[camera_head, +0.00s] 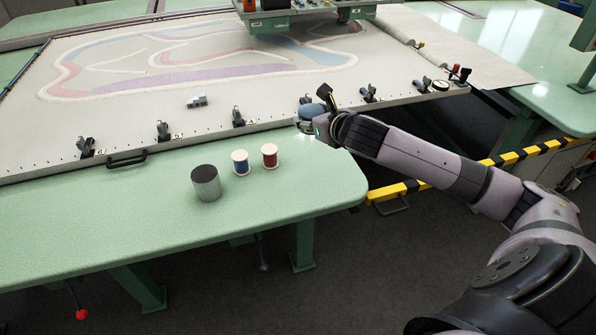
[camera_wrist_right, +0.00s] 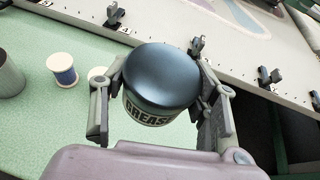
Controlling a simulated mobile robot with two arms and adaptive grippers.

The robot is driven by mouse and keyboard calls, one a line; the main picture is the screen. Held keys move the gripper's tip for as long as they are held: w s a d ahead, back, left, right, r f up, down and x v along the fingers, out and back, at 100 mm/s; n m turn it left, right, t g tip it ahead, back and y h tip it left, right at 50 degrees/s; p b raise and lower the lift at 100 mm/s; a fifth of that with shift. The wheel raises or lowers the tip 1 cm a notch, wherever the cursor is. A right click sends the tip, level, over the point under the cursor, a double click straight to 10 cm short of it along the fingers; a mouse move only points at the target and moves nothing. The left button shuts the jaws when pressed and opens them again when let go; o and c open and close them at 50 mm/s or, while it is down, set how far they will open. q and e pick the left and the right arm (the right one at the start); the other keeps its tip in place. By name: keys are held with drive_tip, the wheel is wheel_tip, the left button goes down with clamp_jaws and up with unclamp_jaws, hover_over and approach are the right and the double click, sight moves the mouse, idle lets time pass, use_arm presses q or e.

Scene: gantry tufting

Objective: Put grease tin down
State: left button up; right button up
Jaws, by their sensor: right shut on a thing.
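The grease tin (camera_wrist_right: 162,80) has a dark blue domed lid and a pale body with the lettering "GREAS" showing. My right gripper (camera_wrist_right: 160,103) is shut on it, with one finger on each side. The green table (camera_head: 290,195) is below and in front. I cannot tell whether the tin's base touches anything. My left gripper is not in view.
Clamps (camera_head: 238,117) line the edge of the pale tufting frame (camera_head: 130,145). The table's right front is bare.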

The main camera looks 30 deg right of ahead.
hover_over(310, 172)
wheel_tip(310, 172, down, 6)
drive_tip(key=r, duration=0.1)
wheel_tip(310, 172, down, 5)
drive_tip(key=shift+s+f+b, duration=0.1)
drive_tip(key=shift+f+b, duration=0.05)
drive_tip(key=shift+b, duration=0.25)
drive_tip(key=shift+f, duration=0.7)
wheel_tip(310, 172, down, 4)
drive_tip(key=shift+r, duration=0.1)
use_arm(q)
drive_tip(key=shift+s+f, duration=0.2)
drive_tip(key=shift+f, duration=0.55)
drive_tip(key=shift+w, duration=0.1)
drive_tip(key=shift+b, duration=0.3)
use_arm(e)
drive_tip(key=o, duration=1.2)
drive_tip(key=shift+f, duration=0.2)
drive_tip(key=shift+o, duration=0.2)
